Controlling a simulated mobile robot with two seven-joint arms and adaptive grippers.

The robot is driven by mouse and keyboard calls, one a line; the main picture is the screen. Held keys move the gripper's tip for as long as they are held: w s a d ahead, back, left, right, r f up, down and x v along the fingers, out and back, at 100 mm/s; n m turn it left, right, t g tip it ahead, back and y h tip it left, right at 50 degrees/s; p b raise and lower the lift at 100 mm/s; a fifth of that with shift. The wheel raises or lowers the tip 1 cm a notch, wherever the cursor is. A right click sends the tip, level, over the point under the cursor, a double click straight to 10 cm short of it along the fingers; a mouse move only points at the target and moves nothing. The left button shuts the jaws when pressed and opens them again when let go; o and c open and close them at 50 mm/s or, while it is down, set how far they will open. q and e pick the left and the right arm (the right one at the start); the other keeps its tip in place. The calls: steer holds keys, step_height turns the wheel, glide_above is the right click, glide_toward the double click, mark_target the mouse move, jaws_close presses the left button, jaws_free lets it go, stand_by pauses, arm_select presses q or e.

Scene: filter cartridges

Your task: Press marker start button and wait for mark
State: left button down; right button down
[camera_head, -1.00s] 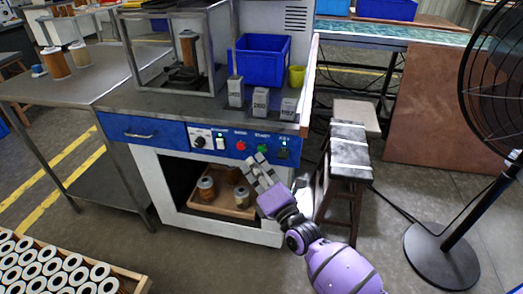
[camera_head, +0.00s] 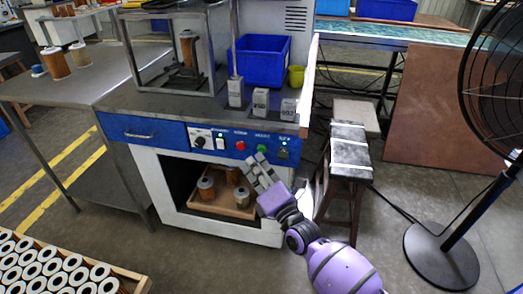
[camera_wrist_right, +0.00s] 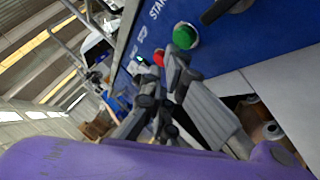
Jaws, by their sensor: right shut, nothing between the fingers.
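The marker is a blue-fronted cabinet with a metal-framed guard (camera_head: 228,50) on top. A brown cartridge (camera_head: 188,48) stands upright inside the guard. The green start button (camera_head: 261,149) is on the front panel, right of a red button (camera_head: 240,145). The green button (camera_wrist_right: 186,36) and red button (camera_wrist_right: 158,57) also show in the wrist view. My right gripper (camera_head: 257,163) is shut and empty, its fingertips just below the green button. I cannot tell whether they touch it. My left gripper is not in view.
A blue bin (camera_head: 262,62), a yellow-green cup (camera_head: 296,75) and small grey blocks (camera_head: 260,101) sit on the cabinet top. A wooden tray (camera_head: 236,210) with cartridges is in the open bay below. A stool (camera_head: 349,150) and a fan (camera_head: 440,250) stand right.

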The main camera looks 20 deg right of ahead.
steer(key=shift+w+d, duration=0.2)
steer(key=shift+w, duration=0.05)
steer(key=shift+w+d, duration=0.2)
steer(key=shift+w, duration=0.1)
stand_by(0.8)
steer(key=shift+s+a+p, duration=0.45)
steer(key=shift+s+p, duration=0.2)
steer(key=shift+s, duration=0.05)
steer(key=s+a+p, duration=0.1)
steer(key=s, duration=0.1)
steer(key=s+a+p, duration=0.1)
steer(key=s+p, duration=0.1)
steer(key=shift+a, duration=0.4)
stand_by(0.7)
